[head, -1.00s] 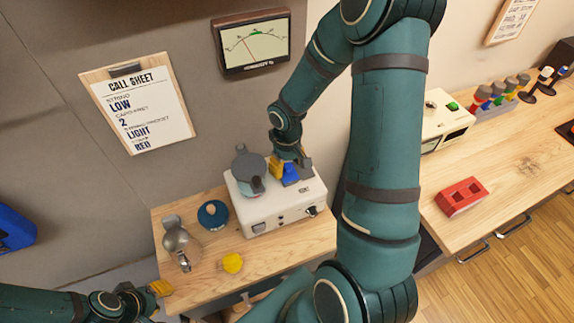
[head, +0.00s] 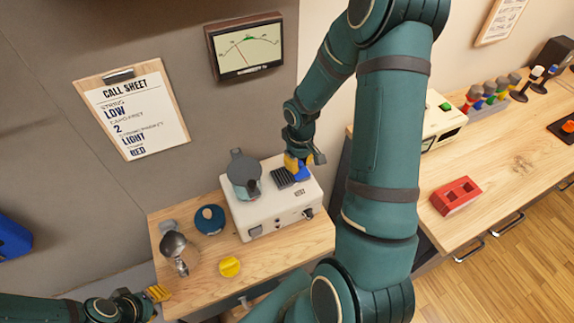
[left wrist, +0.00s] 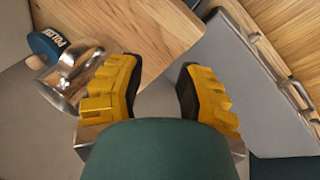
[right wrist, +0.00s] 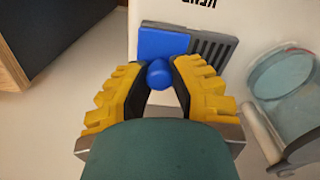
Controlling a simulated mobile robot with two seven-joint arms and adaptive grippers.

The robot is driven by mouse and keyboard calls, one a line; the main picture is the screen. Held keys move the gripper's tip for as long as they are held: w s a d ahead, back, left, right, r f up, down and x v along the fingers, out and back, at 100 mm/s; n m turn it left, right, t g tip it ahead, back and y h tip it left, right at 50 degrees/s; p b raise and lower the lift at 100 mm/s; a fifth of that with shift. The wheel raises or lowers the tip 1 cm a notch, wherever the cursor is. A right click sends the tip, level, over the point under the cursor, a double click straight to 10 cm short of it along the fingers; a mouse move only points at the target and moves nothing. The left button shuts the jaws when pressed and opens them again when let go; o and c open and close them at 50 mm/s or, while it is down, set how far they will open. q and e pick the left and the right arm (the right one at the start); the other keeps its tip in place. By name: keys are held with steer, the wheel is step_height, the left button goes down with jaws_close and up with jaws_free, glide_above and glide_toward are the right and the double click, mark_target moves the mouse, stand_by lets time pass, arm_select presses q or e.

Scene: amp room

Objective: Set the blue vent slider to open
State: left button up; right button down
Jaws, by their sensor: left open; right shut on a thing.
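The blue vent slider (right wrist: 163,43) is a flat plate with a round knob on top of the white amp unit (head: 262,213). In the right wrist view, a dark slotted grille (right wrist: 213,47) lies uncovered to the right of the plate; in the head view the grille (head: 282,179) shows left of the slider (head: 302,174). My right gripper (right wrist: 158,76) is shut on the slider's knob, which sits between its fingertips. My left gripper (left wrist: 159,80) is open and empty, near the front left of the wooden table (head: 290,247).
A metal cup (head: 174,246), a blue round tin (head: 209,220) and a yellow piece (head: 229,267) are on the table.

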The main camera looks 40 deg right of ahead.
mark_target(301, 161)
arm_select(q)
steer(key=shift+a, duration=0.15)
arm_select(e)
steer(key=shift+d, duration=0.15)
steer(key=c, duration=1.2)
jaws_free()
arm_select(q)
steer(key=shift+d, duration=0.2)
arm_select(e)
steer(key=o, duration=0.4)
steer(key=shift+s+d, duration=0.1)
steer(key=shift+d, duration=0.1)
steer(key=shift+a, duration=0.1)
arm_select(q)
steer(key=shift+a, duration=0.1)
arm_select(e)
steer(key=shift+r, duration=0.15)
step_height(301, 161, up, 12)
